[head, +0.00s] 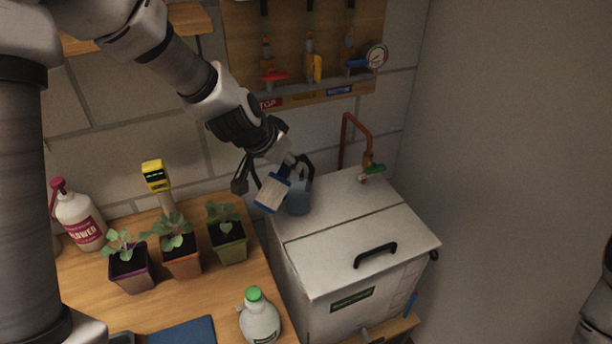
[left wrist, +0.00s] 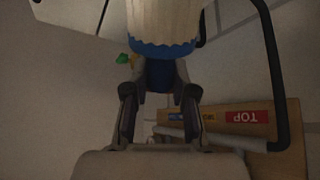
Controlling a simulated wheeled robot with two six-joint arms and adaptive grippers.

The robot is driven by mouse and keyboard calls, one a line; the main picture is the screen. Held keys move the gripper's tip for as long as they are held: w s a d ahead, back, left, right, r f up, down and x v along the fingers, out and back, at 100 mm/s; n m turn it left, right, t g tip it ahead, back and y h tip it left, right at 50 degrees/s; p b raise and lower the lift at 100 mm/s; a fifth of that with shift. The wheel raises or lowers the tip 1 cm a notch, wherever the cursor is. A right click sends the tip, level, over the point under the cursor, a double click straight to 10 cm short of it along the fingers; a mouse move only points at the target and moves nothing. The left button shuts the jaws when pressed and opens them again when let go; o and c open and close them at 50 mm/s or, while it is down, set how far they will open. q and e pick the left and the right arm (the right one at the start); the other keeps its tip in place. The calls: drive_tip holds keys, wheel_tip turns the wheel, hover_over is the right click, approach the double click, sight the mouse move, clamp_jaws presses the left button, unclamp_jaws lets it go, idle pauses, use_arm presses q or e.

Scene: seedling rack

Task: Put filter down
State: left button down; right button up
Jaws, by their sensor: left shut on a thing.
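The filter (head: 273,192) is a pale pleated block with blue edges. My left gripper (head: 288,168) is shut on its blue end and holds it tilted, in front of a blue-grey jug-like vessel (head: 299,197) in the head view. In the left wrist view the filter (left wrist: 163,20) sticks out beyond the fingers of my left gripper (left wrist: 160,92), its far end cut off by the frame. Whether the filter touches the vessel or the white chest cannot be told. My right gripper is not in view.
The white lidded chest (head: 322,246) has a black handle and stands below the filter. Potted seedlings (head: 180,258), a pump bottle (head: 78,216) and a green-capped jug (head: 259,320) stand on the wooden bench.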

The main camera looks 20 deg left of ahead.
use_arm(q)
drive_tip(key=w+f+p, duration=0.1)
drive_tip(key=w+p, duration=0.3)
drive_tip(key=w, duration=1)
wheel_tip(320, 180, down, 5)
drive_tip(key=b, duration=0.4)
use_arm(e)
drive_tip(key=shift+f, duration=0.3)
use_arm(q)
drive_tip(key=c, duration=0.9)
unclamp_jaws()
drive_tip(key=shift+c, duration=0.2)
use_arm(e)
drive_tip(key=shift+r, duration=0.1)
